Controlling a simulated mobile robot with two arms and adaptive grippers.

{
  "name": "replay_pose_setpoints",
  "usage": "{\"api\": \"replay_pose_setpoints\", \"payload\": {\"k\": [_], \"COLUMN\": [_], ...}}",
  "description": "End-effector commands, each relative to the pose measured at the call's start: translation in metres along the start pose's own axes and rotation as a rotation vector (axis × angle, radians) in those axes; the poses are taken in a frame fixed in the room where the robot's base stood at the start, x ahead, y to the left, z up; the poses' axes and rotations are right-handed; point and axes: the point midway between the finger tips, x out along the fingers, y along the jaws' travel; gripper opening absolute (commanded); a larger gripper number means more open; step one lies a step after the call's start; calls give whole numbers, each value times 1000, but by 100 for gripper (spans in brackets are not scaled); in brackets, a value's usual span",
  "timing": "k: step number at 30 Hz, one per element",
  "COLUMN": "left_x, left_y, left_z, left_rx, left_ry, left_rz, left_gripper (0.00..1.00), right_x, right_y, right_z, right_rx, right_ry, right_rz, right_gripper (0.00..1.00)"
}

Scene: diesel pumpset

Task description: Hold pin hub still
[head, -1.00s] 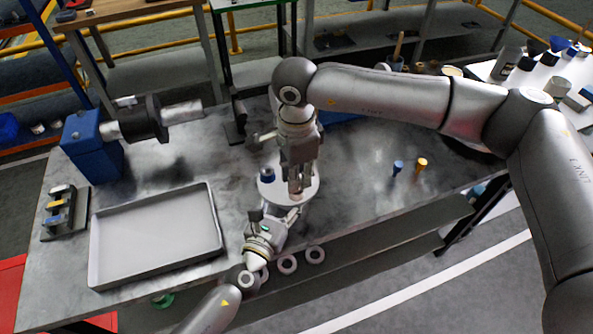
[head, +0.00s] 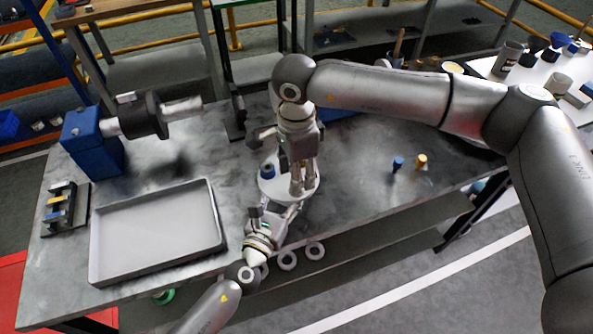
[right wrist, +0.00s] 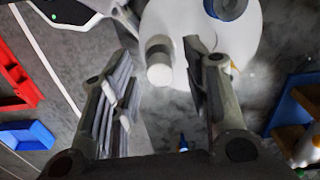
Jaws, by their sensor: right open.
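The pin hub appears as a white round disc (head: 309,187) near the table's front edge, partly covered by both my grippers. A blue collar (head: 267,171) stands on its left side; it also shows in the right wrist view (right wrist: 229,7). A pale, grey-banded pin (right wrist: 159,62) stands at the disc's edge in the right wrist view. My right gripper (head: 302,190) points down over the disc and is open; its fingers (right wrist: 165,75) lie either side of the pin, apart from it. My left gripper (head: 277,213) is at the disc's front edge; its finger contact is unclear.
A grey empty tray (head: 155,235) lies to the left. A blue machine with a shaft (head: 95,145) stands behind it. Pale rings (head: 315,250) lie below the front edge.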

Motion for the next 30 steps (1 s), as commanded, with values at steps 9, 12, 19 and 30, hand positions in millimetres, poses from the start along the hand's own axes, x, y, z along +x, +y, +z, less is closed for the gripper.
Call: {"api": "replay_pose_setpoints", "payload": {"k": [9, 12, 19, 30], "left_x": [0, 0, 0, 0], "left_y": [0, 0, 0, 0], "left_z": [1, 1, 1, 1], "left_rx": [0, 0, 0, 0], "left_ry": [-2, -2, -2, -2], "left_rz": [1, 1, 1, 1], "left_gripper": [0, 0, 0, 0], "right_x": [-61, -81, -111, -116], "right_y": [-1, -1, -1, 0], "right_z": [0, 0, 0, 0], "right_rx": [0, 0, 0, 0], "right_ry": [0, 0, 0, -1], "right_rz": [-6, -5, -2, -1], "right_gripper": [43, 43, 43, 43]}}
